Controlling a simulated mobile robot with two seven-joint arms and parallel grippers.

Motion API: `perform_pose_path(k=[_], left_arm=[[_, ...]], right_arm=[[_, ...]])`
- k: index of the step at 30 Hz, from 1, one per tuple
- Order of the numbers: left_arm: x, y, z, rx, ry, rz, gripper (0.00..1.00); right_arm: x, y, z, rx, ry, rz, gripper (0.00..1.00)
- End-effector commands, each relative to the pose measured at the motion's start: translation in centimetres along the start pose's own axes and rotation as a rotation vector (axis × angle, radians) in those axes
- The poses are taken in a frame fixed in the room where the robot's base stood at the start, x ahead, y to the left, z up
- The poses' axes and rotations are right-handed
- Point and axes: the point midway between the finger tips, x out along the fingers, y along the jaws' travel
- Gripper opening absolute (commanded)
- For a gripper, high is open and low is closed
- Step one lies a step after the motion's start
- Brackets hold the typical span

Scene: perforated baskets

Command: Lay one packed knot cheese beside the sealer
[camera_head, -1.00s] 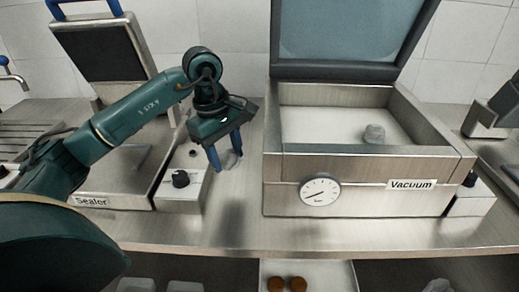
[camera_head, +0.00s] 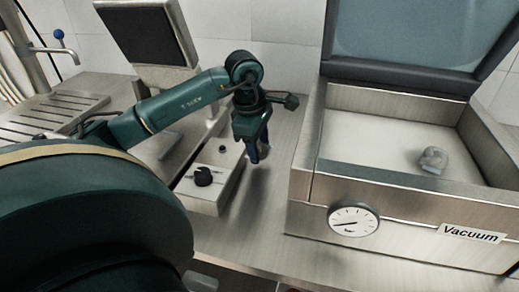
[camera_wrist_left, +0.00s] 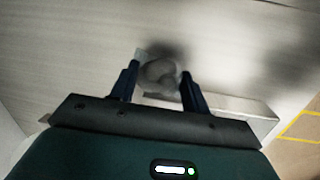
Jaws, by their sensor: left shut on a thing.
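My left gripper (camera_head: 258,154) is shut on a clear-packed knot cheese (camera_wrist_left: 158,72), which shows between the two blue fingers in the left wrist view. In the head view the fingers mostly hide it. The gripper points down over the steel counter, just right of the sealer's control box (camera_head: 222,172) with its black knob. Whether the packet touches the counter I cannot tell. Another packed cheese (camera_head: 433,160) lies in the open vacuum machine (camera_head: 385,192). My right gripper is out of view.
The vacuum machine stands close on the right, its lid (camera_head: 405,40) raised. A narrow strip of bare counter (camera_head: 276,172) runs between it and the sealer. A slotted drain board (camera_head: 50,115) and a tap (camera_head: 50,50) are at the far left.

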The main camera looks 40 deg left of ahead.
Motion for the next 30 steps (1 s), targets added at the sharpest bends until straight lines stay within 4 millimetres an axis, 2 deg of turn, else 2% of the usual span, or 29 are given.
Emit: perform_pose_path(k=[1,4,16,17,18,24,30], left_arm=[[0.9,-0.2,-0.1,0.0,0.0,-0.005,0.24],[1.9,-0.3,-0.2,0.0,0.0,-0.002,0.24],[2.6,-0.3,-0.2,0.0,-0.001,0.0,0.24],[2.5,-0.3,-0.2,0.0,-0.001,0.0,0.48],[2.4,-0.3,-0.2,0.0,-0.001,0.0,0.51],[2.4,-0.3,-0.2,0.0,-0.001,-0.001,0.68],[2.4,-0.3,-0.2,0.001,-0.001,-0.001,0.69]], right_arm=[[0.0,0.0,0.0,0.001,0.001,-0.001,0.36],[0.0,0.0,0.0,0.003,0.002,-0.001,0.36],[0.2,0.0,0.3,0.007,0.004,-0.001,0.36],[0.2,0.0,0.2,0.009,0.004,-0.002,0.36],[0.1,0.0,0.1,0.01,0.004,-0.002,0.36],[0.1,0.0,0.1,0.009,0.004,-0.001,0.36],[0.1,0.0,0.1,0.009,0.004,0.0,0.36]])
